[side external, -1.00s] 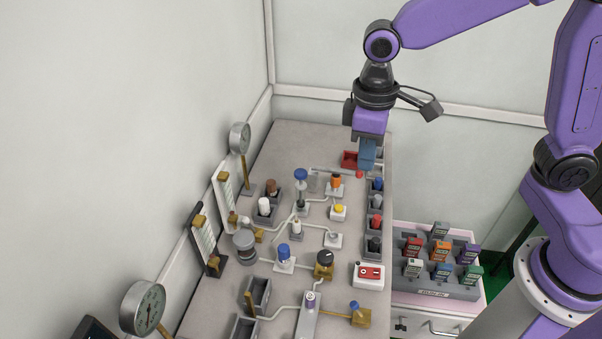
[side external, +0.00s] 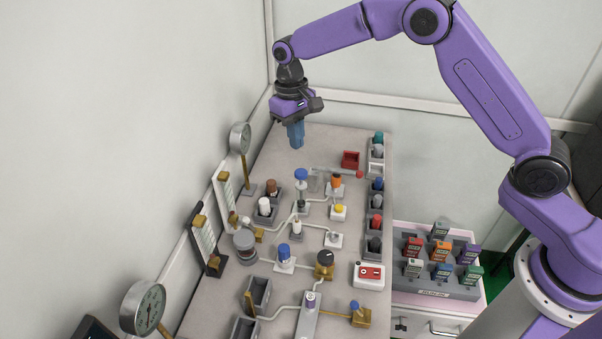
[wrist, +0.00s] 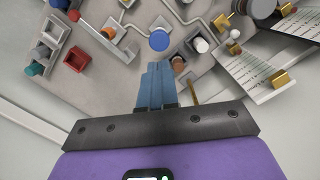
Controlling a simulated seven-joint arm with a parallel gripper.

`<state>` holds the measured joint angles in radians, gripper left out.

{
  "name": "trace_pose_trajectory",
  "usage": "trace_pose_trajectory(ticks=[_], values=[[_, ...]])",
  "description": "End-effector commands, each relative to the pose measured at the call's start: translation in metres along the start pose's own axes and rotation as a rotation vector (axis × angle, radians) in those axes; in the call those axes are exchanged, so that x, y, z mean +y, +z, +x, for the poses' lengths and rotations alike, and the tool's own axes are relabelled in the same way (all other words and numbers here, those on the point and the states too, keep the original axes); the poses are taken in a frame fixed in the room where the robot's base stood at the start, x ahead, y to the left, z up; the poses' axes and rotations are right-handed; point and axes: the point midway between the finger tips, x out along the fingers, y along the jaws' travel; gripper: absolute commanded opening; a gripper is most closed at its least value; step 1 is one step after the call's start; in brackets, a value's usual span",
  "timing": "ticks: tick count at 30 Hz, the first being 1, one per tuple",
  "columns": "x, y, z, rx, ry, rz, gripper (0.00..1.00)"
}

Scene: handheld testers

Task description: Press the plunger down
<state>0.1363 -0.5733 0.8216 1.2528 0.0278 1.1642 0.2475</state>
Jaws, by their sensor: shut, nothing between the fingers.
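A tall post with a round blue cap (side external: 301,175), which looks like the plunger, stands upright on the bench among pipes and fittings. Its blue cap also shows from above in the wrist view (wrist: 159,41), just beyond my fingertips. My gripper (side external: 297,147) has blue fingers pointing down. It is shut and empty, above the back part of the bench and behind the blue cap, apart from it. In the wrist view the shut fingers (wrist: 155,66) lie side by side. The lower stem of the post is partly hidden by neighbouring fittings.
A brown-topped piece (side external: 271,187) and a white-topped piece (side external: 264,206) stand left of the post. An orange-capped fitting (side external: 335,182) is to its right. A red tray (side external: 350,160) and a row of holders line the right edge. A gauge (side external: 240,138) rises at left. The back bench is clear.

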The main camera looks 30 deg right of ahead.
Motion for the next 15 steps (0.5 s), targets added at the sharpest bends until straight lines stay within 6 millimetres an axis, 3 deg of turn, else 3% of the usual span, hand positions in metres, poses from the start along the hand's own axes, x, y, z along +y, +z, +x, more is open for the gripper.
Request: trace_pose_trajectory(ticks=[10, 15], values=[[0.000, 0.000, 0.001, 0.000, 0.000, 0.000, 0.00], [0.000, 0.001, 0.013, -0.003, 0.001, -0.001, 0.00]])
